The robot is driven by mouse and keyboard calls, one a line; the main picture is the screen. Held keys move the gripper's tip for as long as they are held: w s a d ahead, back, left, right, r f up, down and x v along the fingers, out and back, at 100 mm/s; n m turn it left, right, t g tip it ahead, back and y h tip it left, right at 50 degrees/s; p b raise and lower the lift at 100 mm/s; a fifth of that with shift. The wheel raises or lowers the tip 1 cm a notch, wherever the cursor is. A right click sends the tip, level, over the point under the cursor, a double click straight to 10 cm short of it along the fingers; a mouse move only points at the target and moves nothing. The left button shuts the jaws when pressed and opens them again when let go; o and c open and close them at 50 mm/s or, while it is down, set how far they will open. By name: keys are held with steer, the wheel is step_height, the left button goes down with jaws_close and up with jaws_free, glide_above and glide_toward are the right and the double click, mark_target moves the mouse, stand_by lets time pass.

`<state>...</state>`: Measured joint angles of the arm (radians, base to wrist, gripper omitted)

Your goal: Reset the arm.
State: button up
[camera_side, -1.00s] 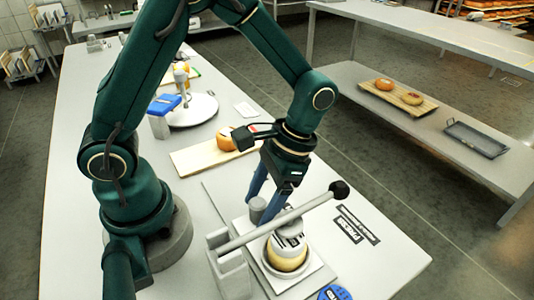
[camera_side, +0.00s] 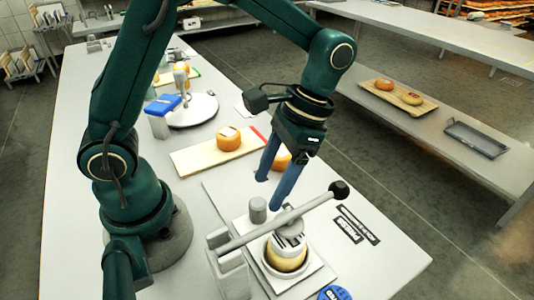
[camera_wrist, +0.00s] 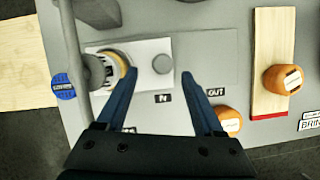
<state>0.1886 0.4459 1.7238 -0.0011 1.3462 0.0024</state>
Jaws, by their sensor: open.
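My gripper (camera_side: 268,190) is open and empty, held above the table near the lever press in the side view. Its two blue fingers also show spread apart in the wrist view (camera_wrist: 156,80). The press has a long grey lever (camera_side: 285,215) with a black knob. A cheese wheel (camera_side: 287,258) sits under the press head and shows partly in the wrist view (camera_wrist: 124,62). An orange cheese wheel (camera_side: 282,161) lies behind the fingers, partly hidden; it is clearer in the wrist view (camera_wrist: 229,120).
A wooden board (camera_side: 190,160) with a red end carries an orange cheese wheel (camera_side: 228,139). A blue-topped block (camera_side: 163,107) and a round white plate (camera_side: 195,111) stand farther back. A lower shelf at right holds a board with cheeses (camera_side: 430,107) and a grey tray (camera_side: 475,140).

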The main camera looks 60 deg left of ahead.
steer(key=s+a+r+n+t, duration=0.2)
steer(key=s+a+r+t, duration=0.2)
steer(key=r+t, duration=0.3)
steer(key=shift+s+r+t+h, duration=0.2)
steer(key=shift+r+t+h, duration=0.15)
steer(key=shift+t, duration=1.05)
